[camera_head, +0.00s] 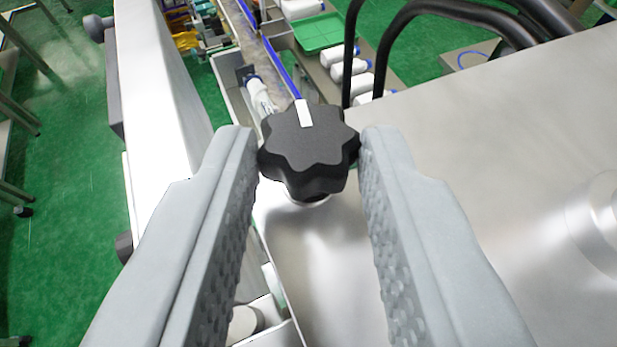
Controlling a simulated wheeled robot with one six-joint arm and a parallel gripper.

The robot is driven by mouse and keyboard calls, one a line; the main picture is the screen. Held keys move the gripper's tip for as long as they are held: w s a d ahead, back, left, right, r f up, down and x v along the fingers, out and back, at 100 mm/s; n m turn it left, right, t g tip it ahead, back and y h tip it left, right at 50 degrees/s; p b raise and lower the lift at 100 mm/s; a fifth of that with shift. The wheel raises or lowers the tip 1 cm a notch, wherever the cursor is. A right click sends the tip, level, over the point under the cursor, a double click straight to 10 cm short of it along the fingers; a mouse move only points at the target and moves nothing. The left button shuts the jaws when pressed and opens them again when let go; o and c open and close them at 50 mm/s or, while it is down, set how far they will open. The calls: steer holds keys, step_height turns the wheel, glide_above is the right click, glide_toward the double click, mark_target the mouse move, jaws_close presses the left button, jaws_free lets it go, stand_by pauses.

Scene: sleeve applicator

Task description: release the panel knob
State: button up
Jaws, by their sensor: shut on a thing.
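The panel knob (309,150) is a black, lobed star knob with a white mark on its top near the far edge. It sits on a short shaft on the shiny metal panel (480,170). My gripper (308,150) is around the knob, with one grey finger on its left side and one on its right. The fingertips touch the knob's sides, and the ridged inner faces show below it. The gripper is shut on the knob.
Black curved tubes (440,15) rise behind the knob at the upper right. White bottles (350,70) and a green tray (318,32) lie beyond. A round metal fitting (600,220) stands on the panel at right. Green floor (60,200) shows at left.

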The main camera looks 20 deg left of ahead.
steer(key=shift+f, duration=0.1)
steer(key=o, duration=1)
steer(key=v, duration=1.7)
steer(key=shift+s+d, duration=0.1)
steer(key=shift+s, duration=0.1)
